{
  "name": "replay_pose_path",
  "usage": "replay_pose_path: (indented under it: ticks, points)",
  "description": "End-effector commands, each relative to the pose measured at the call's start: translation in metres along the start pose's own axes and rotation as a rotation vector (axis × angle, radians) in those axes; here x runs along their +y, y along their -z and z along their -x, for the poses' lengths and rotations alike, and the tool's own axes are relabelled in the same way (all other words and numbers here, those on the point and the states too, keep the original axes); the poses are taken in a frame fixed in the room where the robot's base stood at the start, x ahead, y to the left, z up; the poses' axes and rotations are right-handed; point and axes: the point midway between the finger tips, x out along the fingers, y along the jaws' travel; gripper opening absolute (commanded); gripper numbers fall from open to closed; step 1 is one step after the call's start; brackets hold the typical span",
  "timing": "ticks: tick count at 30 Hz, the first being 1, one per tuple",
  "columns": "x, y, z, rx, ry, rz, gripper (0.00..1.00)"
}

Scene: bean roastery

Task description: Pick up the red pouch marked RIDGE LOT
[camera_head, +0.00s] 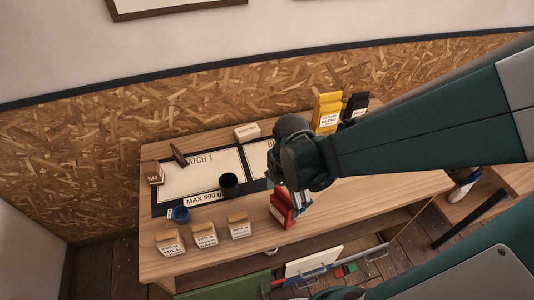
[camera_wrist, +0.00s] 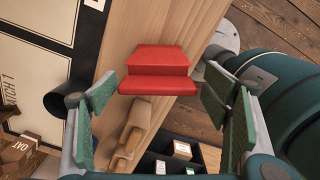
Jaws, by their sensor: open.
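The red pouch (camera_head: 280,208) stands near the front edge of the wooden table (camera_head: 330,195), partly covered by my gripper (camera_head: 300,205) in the head view. Its label cannot be read in either view. In the wrist view the red pouch (camera_wrist: 155,70) is seen from above, just beyond and between the fingertips. My gripper (camera_wrist: 163,98) is open there, with one green-padded finger on each side of the pouch. Neither finger visibly touches it.
A black cup (camera_head: 229,185) and blue cup (camera_head: 180,214) stand left. Several brown labelled blocks (camera_head: 205,236) line the front left. A yellow pouch (camera_head: 326,110) and black pouch (camera_head: 355,106) stand at the back. An open drawer (camera_head: 315,262) lies below the front edge.

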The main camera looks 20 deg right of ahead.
Motion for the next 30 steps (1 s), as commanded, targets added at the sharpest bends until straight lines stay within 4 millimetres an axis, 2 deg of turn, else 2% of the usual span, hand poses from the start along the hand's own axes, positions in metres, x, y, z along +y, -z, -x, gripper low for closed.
replay_pose_path:
  ticks: [15, 30]
  points:
    - [0.003, -0.002, -0.037, 0.0, 0.0, 0.0, 0.75]
    - [0.003, -0.001, -0.043, 0.0, 0.0, 0.0, 0.75]
